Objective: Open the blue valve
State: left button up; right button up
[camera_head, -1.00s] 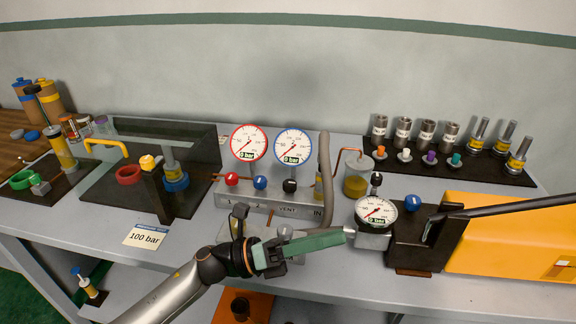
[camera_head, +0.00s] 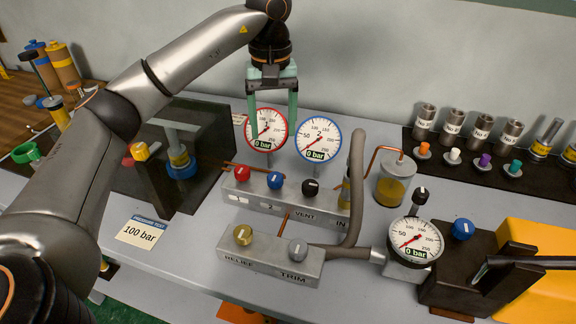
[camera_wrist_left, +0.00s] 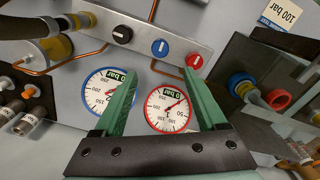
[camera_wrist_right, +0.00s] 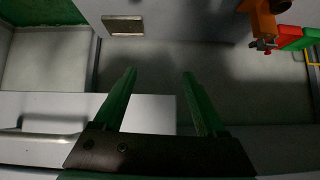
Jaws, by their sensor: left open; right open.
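The blue valve (camera_head: 275,181) is a round knob with a white mark on the grey manifold block, between a red knob (camera_head: 242,174) and a black knob (camera_head: 311,187). It also shows in the left wrist view (camera_wrist_left: 159,47), beyond my fingertips. My left gripper (camera_head: 272,112) is open and empty, pointing down in front of the red-rimmed gauge (camera_head: 266,131), above and behind the blue valve and apart from it. My right gripper (camera_wrist_right: 158,75) is open and empty in the right wrist view, low over grey surfaces; it is outside the head view.
The blue-rimmed gauge (camera_head: 318,138) stands close to the left fingers; both gauges read 0 bar. Another blue knob (camera_head: 462,229) sits on the black pump block at right. A front block carries yellow (camera_head: 243,235) and grey (camera_head: 298,250) knobs. A hose rises right of the manifold.

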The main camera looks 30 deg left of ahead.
pick_arm(q)
jog(key=b, duration=0.2)
send_over(275, 176)
notch_tip(275, 176, down, 5)
jog(key=shift+s+f, duration=0.1)
jog(key=shift+f, duration=0.1)
notch_tip(275, 176, down, 6)
jog(key=shift+r, duration=0.25)
jog(key=shift+f, duration=0.7)
pick_arm(e)
jog(key=shift+w+a+f, duration=0.25)
jog(key=shift+a+f, duration=0.25)
pick_arm(q)
jog(key=shift+c, duration=0.2)
jog(key=c, duration=0.5)
grip_shut()
pick_arm(e)
jog(key=shift+s+d+f, duration=0.1)
jog(key=shift+d+f, duration=0.05)
